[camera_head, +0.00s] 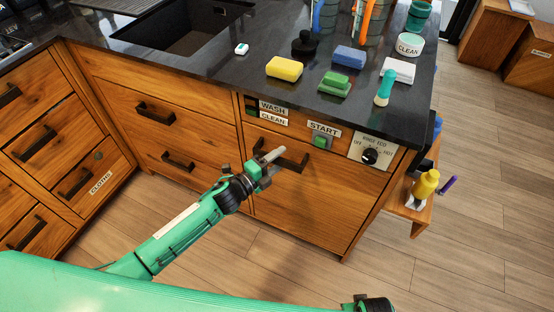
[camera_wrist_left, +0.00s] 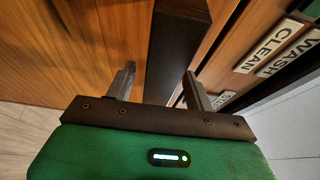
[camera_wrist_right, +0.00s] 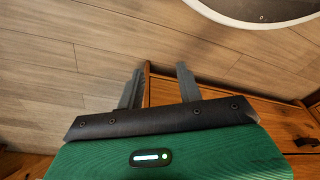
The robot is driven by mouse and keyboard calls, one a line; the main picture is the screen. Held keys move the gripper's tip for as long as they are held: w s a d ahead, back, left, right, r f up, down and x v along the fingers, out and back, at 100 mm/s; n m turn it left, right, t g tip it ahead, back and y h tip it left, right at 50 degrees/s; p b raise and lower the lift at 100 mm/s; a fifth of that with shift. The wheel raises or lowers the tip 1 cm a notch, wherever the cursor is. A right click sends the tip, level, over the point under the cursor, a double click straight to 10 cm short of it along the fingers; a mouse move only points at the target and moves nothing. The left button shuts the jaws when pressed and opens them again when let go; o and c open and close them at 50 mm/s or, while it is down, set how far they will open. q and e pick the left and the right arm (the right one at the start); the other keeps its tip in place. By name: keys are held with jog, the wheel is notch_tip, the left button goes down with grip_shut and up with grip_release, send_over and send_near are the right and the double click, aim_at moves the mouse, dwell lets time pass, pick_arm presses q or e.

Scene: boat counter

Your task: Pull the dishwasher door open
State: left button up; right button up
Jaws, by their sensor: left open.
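The dishwasher door (camera_head: 325,195) is a wooden front panel below the START button and the dial. It looks shut, flush with the cabinet. Its dark bar handle (camera_head: 297,161) runs along the upper part. My left gripper (camera_head: 268,168) is at the handle's left part, partly covering it. In the left wrist view the dark handle (camera_wrist_left: 176,45) lies between the two spread fingers, which are not closed on it. My right gripper (camera_wrist_right: 159,85) has its fingers apart with nothing held, above the floor and a wooden edge.
A side shelf (camera_head: 412,208) with a yellow bottle (camera_head: 425,186) sticks out at right. The floor (camera_head: 300,270) before the door is clear.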

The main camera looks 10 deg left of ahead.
pick_arm(q)
jog(key=shift+c, duration=0.2)
